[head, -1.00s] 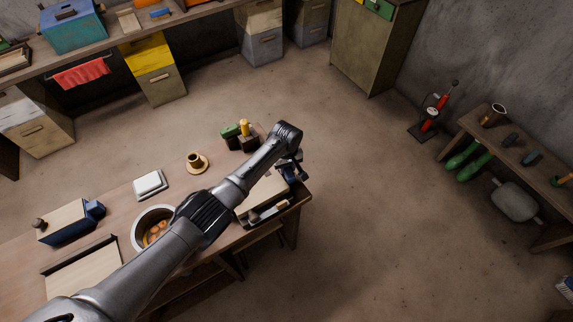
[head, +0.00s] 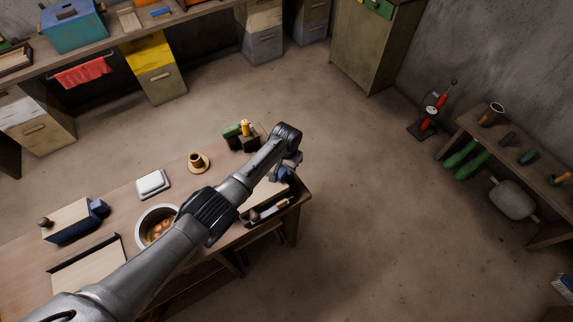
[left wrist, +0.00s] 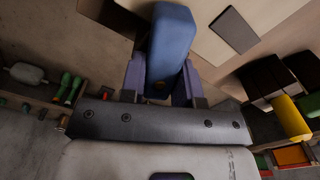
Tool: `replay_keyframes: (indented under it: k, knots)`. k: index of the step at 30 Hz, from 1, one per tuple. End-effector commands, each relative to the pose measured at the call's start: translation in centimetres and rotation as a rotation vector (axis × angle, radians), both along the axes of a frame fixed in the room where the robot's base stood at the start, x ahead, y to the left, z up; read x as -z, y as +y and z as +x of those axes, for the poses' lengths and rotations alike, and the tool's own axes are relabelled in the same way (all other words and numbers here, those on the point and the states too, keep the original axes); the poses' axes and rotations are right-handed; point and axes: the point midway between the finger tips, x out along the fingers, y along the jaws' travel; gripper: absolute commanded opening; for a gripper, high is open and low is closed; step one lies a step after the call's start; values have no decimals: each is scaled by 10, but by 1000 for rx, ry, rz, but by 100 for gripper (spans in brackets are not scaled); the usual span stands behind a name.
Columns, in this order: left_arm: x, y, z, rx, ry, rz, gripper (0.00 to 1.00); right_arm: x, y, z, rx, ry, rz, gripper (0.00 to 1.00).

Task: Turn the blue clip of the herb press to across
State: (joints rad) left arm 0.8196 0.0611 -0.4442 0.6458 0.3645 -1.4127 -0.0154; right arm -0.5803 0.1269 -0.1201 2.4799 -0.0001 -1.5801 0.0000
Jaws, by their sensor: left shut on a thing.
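The blue clip (left wrist: 172,42) is a thick blue bar between the two fingers of my left gripper (left wrist: 160,88) in the left wrist view. The fingers are shut on it. In the head view only a small blue part of the clip (head: 286,174) shows below my left gripper (head: 290,163). The herb press seems to be the pale wooden board piece (head: 260,196) at the table's right end, largely hidden by my arm. Its pale surface (left wrist: 275,28) with a dark plate lies behind the clip in the wrist view. My right gripper is not in view.
On the table (head: 125,205) stand a pot (head: 145,222), a brown cup (head: 196,161), a white dish (head: 153,184), a blue box (head: 75,228) and a green-and-yellow item (head: 243,131) behind my arm. A dark tray (head: 272,210) lies at the near edge.

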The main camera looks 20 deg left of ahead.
Motion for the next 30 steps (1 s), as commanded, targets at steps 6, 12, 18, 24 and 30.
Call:
replay_keyframes:
  k: [6,12,18,24,30]
  knots:
    - [0,0,0,176,1,0,6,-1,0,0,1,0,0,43]
    - [0,0,0,302,0,0,6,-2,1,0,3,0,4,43]
    - [0,0,0,383,0,1,6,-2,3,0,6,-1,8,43]
    - [0,0,0,423,0,1,6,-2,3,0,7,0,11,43]
    - [0,0,0,435,0,1,6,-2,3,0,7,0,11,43]
